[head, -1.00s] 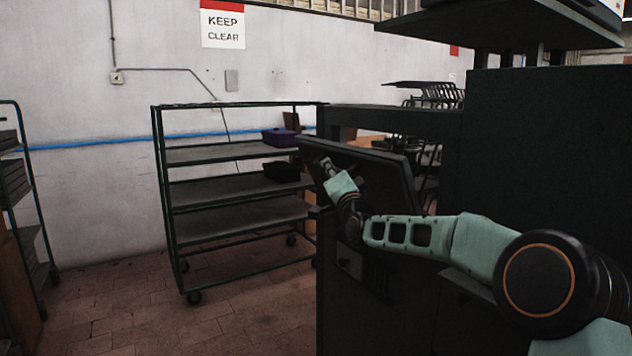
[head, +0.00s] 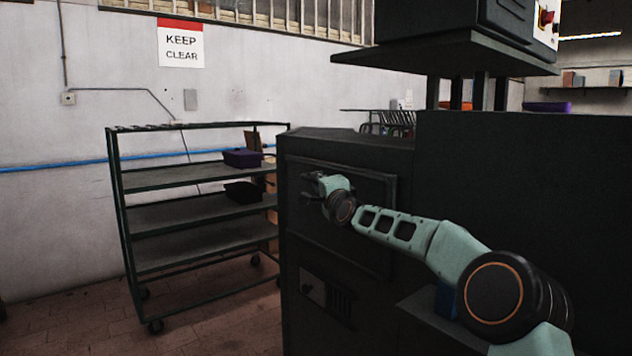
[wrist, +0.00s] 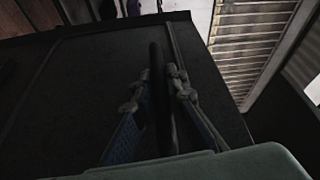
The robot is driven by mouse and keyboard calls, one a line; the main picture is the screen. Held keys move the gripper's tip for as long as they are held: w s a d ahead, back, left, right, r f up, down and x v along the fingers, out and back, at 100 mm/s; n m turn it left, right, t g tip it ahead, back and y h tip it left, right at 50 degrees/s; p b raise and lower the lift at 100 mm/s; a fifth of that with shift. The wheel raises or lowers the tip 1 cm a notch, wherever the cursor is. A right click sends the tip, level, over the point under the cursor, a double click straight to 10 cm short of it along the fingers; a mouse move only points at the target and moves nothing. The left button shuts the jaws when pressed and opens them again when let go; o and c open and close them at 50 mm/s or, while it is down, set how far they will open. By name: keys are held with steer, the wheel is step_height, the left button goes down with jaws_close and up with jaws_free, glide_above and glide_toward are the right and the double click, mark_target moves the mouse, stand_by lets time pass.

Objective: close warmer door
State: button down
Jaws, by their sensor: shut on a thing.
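The warmer door (head: 368,228) is a dark panel on the front of the dark warmer cabinet (head: 350,151). It looks flush, or nearly flush, with the cabinet front. My gripper (head: 312,184) is at the upper left part of the door. In the wrist view my gripper (wrist: 158,78) has its two fingers on either side of a dark bar-like handle (wrist: 157,105), shut on it. The door's dark face also shows in the wrist view (wrist: 90,75). Any small gap at the door's edge is too dark to tell.
A green-framed shelf cart (head: 185,219) with a purple bin (head: 242,158) and a black bin (head: 243,192) stands left of the cabinet. A press (head: 450,65) rises above at right. A vent and small panel (head: 327,297) sit below the door. Floor at lower left is clear.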

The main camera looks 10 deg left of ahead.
steer(key=shift+d+r, duration=0.2)
steer(key=shift+r, duration=0.2)
steer(key=c, duration=2)
jaws_free()
steer(key=shift+w+f, duration=0.15)
steer(key=shift+w, duration=0.05)
steer(key=shift+o, duration=0.3)
steer(key=shift+f, duration=0.1)
steer(key=shift+s, duration=0.1)
steer(key=v, duration=1.2)
steer(key=shift+a, duration=0.15)
